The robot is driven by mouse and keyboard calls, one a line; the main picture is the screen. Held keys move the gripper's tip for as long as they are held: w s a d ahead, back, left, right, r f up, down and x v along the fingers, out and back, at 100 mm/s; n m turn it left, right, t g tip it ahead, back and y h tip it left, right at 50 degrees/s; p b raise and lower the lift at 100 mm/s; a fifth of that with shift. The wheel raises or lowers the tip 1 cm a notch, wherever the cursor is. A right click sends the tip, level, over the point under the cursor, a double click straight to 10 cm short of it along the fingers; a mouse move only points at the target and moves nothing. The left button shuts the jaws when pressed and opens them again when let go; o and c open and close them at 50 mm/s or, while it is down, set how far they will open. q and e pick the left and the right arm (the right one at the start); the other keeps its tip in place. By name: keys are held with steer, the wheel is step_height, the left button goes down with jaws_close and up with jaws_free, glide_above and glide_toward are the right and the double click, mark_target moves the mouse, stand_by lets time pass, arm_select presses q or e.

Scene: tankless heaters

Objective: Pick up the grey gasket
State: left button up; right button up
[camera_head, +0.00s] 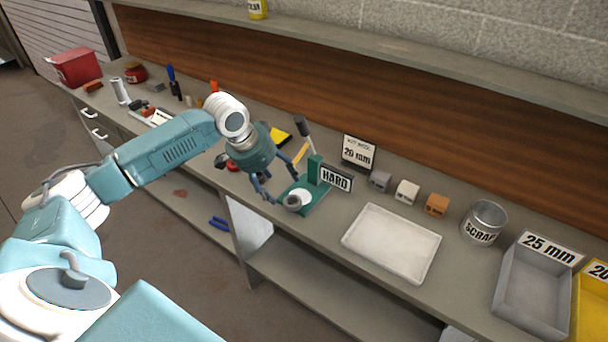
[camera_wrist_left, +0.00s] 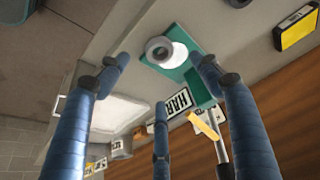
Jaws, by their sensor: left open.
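The grey gasket (camera_head: 292,201) is a ring resting on the white round pad of a green stand marked "HARD" (camera_head: 316,187). In the left wrist view the gasket (camera_wrist_left: 160,50) sits on the pad's edge, with its hole showing. My left gripper (camera_head: 274,188) is open, just beside and above the gasket on its left in the head view. In the left wrist view its blue fingers (camera_wrist_left: 160,78) are spread, with the gasket between and beyond the tips. No contact with the gasket shows. My right gripper is in neither view.
An empty white tray (camera_head: 352,238) lies right of the stand. Behind it are a "20 mm" sign (camera_head: 358,153) and grey, white and orange blocks (camera_head: 407,192). A scrap can (camera_head: 484,221) and a grey "25 mm" bin (camera_head: 506,287) stand further right. A hammer-like tool (camera_head: 305,132) rises behind the stand.

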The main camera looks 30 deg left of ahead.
mark_target(291, 202)
arm_select(q)
steer(key=p+x, duration=0.2)
steer(key=x, duration=0.7)
steer(key=shift+s+f, duration=0.1)
steer(key=shift+s, duration=0.1)
steer(key=shift+x, duration=0.75)
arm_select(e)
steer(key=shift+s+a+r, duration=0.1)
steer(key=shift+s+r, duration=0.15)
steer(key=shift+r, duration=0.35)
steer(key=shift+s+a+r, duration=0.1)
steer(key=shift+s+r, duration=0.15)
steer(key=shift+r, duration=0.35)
arm_select(q)
steer(key=shift+a, duration=0.1)
steer(key=c, duration=1.2)
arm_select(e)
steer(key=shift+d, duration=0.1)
